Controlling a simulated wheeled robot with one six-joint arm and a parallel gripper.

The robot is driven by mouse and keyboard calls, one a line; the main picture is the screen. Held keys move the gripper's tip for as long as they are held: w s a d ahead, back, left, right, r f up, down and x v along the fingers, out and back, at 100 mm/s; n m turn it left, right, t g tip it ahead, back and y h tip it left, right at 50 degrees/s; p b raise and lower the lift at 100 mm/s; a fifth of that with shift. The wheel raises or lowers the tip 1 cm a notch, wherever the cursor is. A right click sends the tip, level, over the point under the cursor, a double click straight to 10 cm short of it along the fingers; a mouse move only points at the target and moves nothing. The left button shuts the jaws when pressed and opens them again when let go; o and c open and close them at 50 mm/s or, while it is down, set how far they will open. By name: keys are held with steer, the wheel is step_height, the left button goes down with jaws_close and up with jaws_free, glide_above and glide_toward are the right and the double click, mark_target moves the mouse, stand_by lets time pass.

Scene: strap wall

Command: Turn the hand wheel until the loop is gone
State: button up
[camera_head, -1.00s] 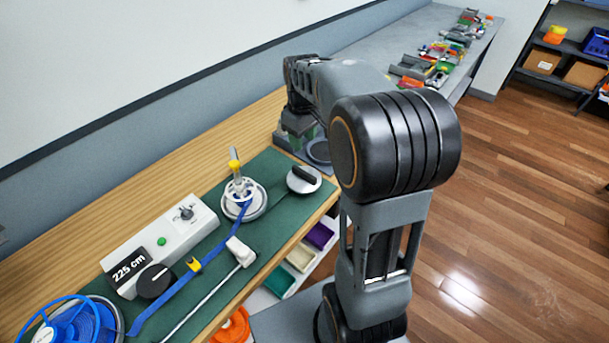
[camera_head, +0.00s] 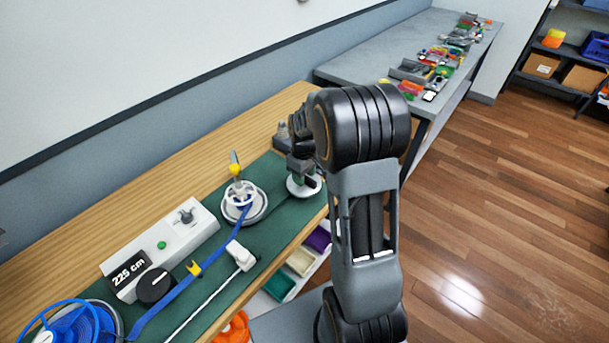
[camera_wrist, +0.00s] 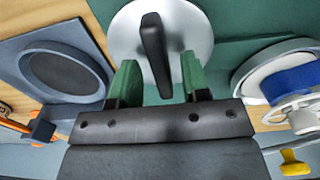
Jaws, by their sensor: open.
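A silver disc with a black bar handle (camera_wrist: 153,50) lies on the green mat; in the head view the disc (camera_head: 303,187) is partly hidden by my arm. My gripper (camera_wrist: 160,72) is open, with its green fingertips on either side of the black bar's near end. I cannot tell whether they touch it. A white spoked wheel (camera_head: 240,195) with an upright yellow-tipped handle (camera_head: 235,166) stands left of the disc. A blue strap (camera_head: 216,248) runs from it past a yellow clip (camera_head: 194,268) towards the blue reel (camera_head: 75,325). I cannot make out a clear loop.
A white box (camera_head: 168,243) with a "225 cm" display and knobs stands behind the strap. A white block with a pale rod (camera_head: 241,255) lies in front. In the wrist view, a dark square-based ring (camera_wrist: 30,72) is left of the disc. Bins hang below the bench.

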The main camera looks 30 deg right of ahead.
steer(key=shift+f, duration=0.4)
jaws_close()
